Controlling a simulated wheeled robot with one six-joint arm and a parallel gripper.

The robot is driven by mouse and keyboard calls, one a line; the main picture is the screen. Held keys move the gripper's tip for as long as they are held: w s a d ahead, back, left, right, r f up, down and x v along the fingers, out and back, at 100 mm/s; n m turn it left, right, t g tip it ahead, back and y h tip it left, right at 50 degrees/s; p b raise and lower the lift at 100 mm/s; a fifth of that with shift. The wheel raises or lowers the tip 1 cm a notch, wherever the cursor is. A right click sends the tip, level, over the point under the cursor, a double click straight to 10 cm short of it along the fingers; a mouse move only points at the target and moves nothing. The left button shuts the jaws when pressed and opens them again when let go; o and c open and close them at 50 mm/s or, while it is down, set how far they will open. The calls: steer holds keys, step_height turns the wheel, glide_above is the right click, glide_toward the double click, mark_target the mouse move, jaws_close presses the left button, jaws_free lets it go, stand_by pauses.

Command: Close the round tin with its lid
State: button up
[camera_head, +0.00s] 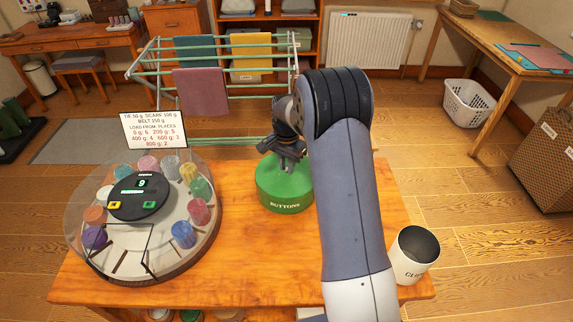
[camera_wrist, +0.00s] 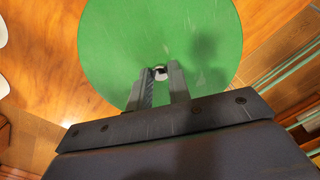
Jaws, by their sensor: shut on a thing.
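My gripper (camera_head: 284,160) is directly above the lid, reaching down. In the wrist view my gripper (camera_wrist: 160,75) has its two fingers on either side of a small pale knob (camera_wrist: 160,72) at the lid's centre, shut on it. Whether the lid is fully seated on the rim is hard to tell.
A round carousel (camera_head: 143,250) with a clear cover and coloured rolls stands on the table's left. A sign card (camera_head: 154,130) stands behind it. A white cup-like bin (camera_head: 413,254) is at the right. A drying rack (camera_head: 215,75) stands behind. Bare tabletop (camera_head: 255,250) lies in front of the tin.

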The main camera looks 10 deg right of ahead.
stand_by(0.3)
steer(key=o, duration=0.8)
steer(key=shift+o, duration=0.6)
steer(key=o, duration=0.4)
steer(key=shift+r+p, duration=2.15)
steer(key=shift+r, duration=1.35)
steer(key=shift+c, duration=0.2)
